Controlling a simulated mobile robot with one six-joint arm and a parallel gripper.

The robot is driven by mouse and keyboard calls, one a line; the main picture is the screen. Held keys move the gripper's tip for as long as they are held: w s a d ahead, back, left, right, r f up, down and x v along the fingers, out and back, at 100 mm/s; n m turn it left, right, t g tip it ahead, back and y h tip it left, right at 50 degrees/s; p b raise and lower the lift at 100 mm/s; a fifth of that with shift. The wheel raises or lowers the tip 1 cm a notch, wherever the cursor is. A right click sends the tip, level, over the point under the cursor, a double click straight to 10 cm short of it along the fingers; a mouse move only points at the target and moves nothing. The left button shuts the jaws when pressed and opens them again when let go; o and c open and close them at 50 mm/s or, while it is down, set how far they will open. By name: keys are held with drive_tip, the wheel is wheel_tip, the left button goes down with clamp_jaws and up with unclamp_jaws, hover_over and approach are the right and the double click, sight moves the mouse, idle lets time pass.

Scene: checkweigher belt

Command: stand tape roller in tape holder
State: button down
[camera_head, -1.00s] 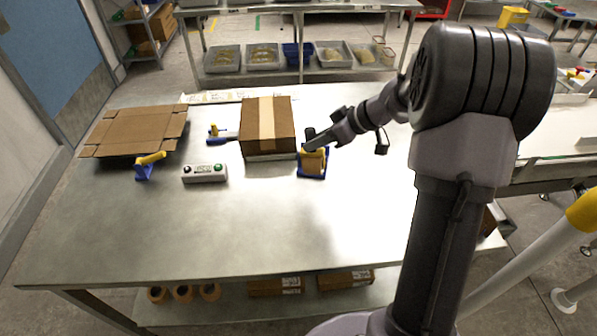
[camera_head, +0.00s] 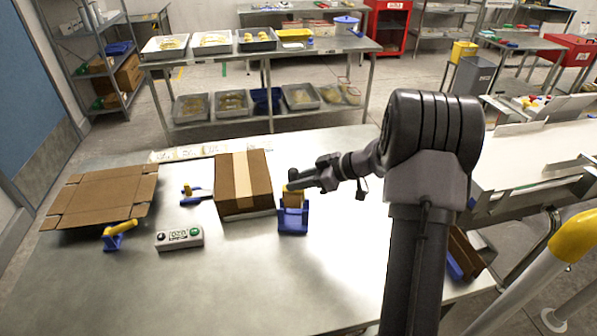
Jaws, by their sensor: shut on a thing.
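The tape roller (camera_head: 293,199), with a tan roll and a yellow part near its top, is at my gripper (camera_head: 290,186). My gripper is shut on it, and its fingers hide part of the top. The blue tape holder (camera_head: 293,222) stands on the table directly below, just right of the taped carton. The roller's lower end overlaps the holder in the picture. I cannot tell whether it rests in the holder or hangs just above or behind it.
The taped carton (camera_head: 242,184) stands close left of the holder. A button box (camera_head: 179,238), a yellow-handled blue tool (camera_head: 119,235), another blue-and-yellow tool (camera_head: 193,195) and a flat open carton (camera_head: 102,198) are farther left. The table (camera_head: 240,285) is bare in front.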

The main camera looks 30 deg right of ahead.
sight(299, 196)
drive_tip(key=shift+f+b, duration=3.1)
drive_tip(key=shift+b, duration=0.65)
drive_tip(key=shift+r, duration=0.1)
drive_tip(key=c, duration=1.1)
unclamp_jaws()
drive_tip(key=p+v, duration=0.5)
drive_tip(key=v, duration=1.2)
drive_tip(key=shift+s+d, duration=0.15)
drive_tip(key=shift+s, duration=0.05)
